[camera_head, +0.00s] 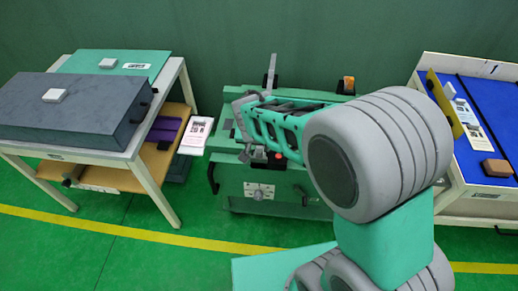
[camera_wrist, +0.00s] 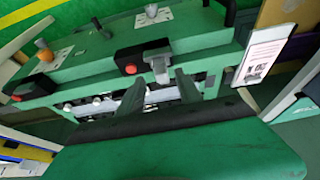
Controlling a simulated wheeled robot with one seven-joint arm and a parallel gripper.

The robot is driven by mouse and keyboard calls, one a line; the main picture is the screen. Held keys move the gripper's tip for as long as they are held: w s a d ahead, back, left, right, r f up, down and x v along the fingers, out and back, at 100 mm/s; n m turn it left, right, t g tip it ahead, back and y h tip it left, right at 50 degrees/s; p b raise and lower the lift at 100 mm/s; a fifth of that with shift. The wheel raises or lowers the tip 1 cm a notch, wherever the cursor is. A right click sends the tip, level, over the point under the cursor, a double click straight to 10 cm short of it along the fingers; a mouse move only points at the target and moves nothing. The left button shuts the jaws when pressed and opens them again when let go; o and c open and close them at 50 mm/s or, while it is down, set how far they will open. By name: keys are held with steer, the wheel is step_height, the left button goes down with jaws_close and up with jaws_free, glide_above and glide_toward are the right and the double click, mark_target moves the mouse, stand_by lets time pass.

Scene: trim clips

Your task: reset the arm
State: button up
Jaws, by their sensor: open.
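My arm reaches from the right of the head view to the left over a green machine (camera_head: 233,171). My gripper (camera_head: 243,127) is at its end, in front of and above the machine. In the wrist view my gripper (camera_wrist: 158,86) shows two dark fingers spread apart, with nothing between them. Beyond them are the machine's side (camera_wrist: 88,66), a black box with a red button (camera_wrist: 130,69) and a grey block (camera_wrist: 158,62). I cannot tell whether the fingers touch the machine.
Left stands a white table (camera_head: 150,186) with a dark grey slab (camera_head: 70,112), a green board (camera_head: 125,63) and a white block (camera_head: 54,95). Right is a bench with a blue top (camera_head: 490,105) and a brown block (camera_head: 497,168). A white sign (camera_head: 196,135) hangs beside the machine.

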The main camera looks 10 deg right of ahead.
steer(key=shift+s+r, duration=0.25)
steer(key=shift+r, duration=0.25)
steer(key=s+f+n+g, duration=0.1)
steer(key=s+n+g, duration=0.45)
steer(key=s, duration=1.05)
steer(key=d+r+m+t, duration=0.1)
steer(key=d+r+t, duration=0.1)
steer(key=r, duration=0.3)
steer(key=d+r+m+t+y, duration=0.1)
steer(key=d+r+t, duration=0.1)
steer(key=d+r, duration=0.2)
steer(key=shift+w+d+r, duration=0.25)
steer(key=shift+r, duration=0.7)
